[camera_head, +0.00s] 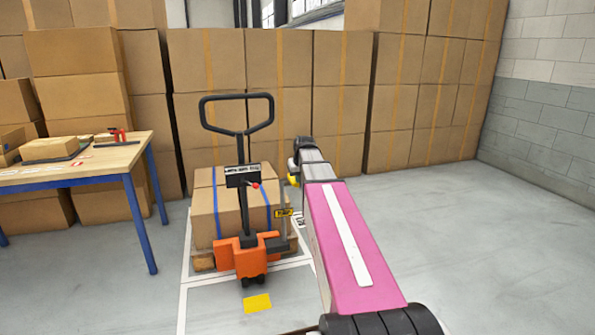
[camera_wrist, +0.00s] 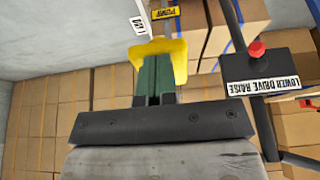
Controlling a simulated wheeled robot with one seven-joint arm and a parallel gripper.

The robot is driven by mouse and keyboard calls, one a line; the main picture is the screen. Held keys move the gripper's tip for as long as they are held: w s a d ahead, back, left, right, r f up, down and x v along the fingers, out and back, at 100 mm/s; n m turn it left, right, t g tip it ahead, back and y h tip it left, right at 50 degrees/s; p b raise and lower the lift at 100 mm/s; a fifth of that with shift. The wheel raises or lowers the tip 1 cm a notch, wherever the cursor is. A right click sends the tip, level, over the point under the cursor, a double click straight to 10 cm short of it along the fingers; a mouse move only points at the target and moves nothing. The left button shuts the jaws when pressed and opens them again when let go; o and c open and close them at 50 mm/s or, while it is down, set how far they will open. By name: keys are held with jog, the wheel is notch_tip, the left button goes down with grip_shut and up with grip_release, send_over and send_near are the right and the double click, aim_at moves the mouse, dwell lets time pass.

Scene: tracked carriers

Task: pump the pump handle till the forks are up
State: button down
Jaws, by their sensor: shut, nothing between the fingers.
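The orange pallet truck (camera_head: 238,255) stands upright with a black loop handle (camera_head: 236,97). A yellow pump handle grip (camera_head: 293,181) sits above a yellow PUMP plate (camera_head: 284,212) at the truck's right side. In the wrist view, the yellow grip (camera_wrist: 178,50) lies right at the ends of my shut green fingers (camera_wrist: 155,75). Whether they touch it I cannot tell. My gripper (camera_head: 294,173) is small and partly hidden in the head view. The forks are hidden under a wooden pallet (camera_head: 204,263) with cartons (camera_head: 205,222).
A control box (camera_head: 242,176) labelled LOWER, DRIVE and RAISE has a red knob (camera_head: 256,185) towards its right side. Stacked cartons (camera_head: 340,100) fill the back. A workbench (camera_head: 90,160) stands at the left. The floor (camera_head: 480,250) at right is clear.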

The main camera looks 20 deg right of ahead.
jog(key=s+f+t, duration=0.1)
jog(key=s+f, duration=0.1)
jog(key=f, duration=0.6)
jog(key=s+f+t, duration=0.1)
jog(key=s+f, duration=0.1)
jog(key=f, duration=0.7)
jog(key=shift+t, duration=0.3)
jog(key=s+v, duration=0.1)
jog(key=v, duration=1.4)
jog(key=shift+f, duration=0.35)
jog(key=shift+d, duration=0.1)
